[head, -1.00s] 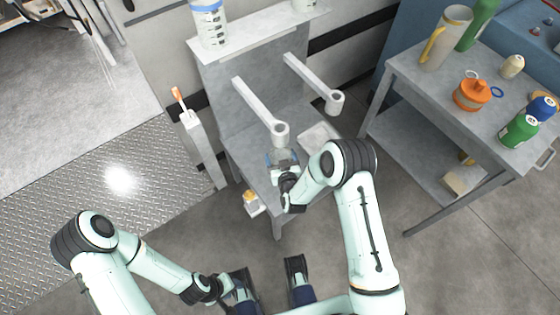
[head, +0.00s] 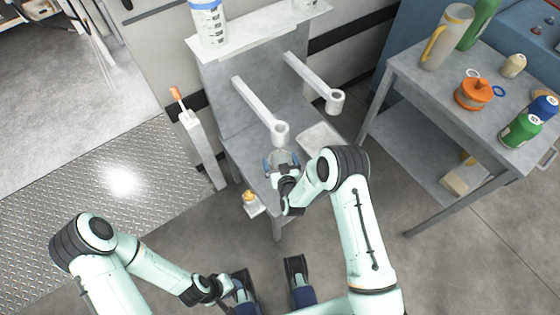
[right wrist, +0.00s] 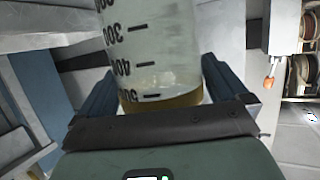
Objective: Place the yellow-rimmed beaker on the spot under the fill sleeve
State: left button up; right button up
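The clear beaker (head: 281,157) with black marks stands at the front of the grey stand, just below the near fill sleeve (head: 279,132) in the head view. Its exact footing and the spot under it are hidden. In the right wrist view the beaker (right wrist: 155,50) is close up, its amber-yellow rim (right wrist: 160,106) near the palm. My right gripper (head: 282,164) has a blue finger on each side of the beaker, with a slim gap showing at the right finger; it looks open around it. My left gripper (head: 270,290) is low in the head view, empty, fingers wide apart.
A second sleeve (head: 335,102) and a pale square plate (head: 320,138) are to the right on the stand (head: 225,105). A blue-rimmed container (head: 208,22) stands on its top shelf. A post with an orange-tipped tool (head: 177,95) is at left. A cluttered side table (head: 410,80) is at right.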

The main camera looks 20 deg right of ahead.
jog(key=shift+s+r, duration=0.1)
jog(key=shift+r, duration=0.1)
jog(key=p+v, duration=0.2)
jog(key=v, duration=1)
jog(key=s+d+f+m+g+y, duration=0.1)
jog(key=s+f+m+g, duration=0.1)
jog(key=s+f+g, duration=0.55)
jog(key=s+a+f+m+g+y, duration=0.1)
jog(key=s+f+g, duration=0.1)
jog(key=s, duration=0.7)
jog(key=s+a+f+g+y, duration=0.1)
jog(key=s+f+g+y, duration=0.1)
jog(key=s+g, duration=0.3)
jog(key=s, duration=0.4)
jog(key=shift+m, duration=0.4)
jog(key=shift+f, duration=0.1)
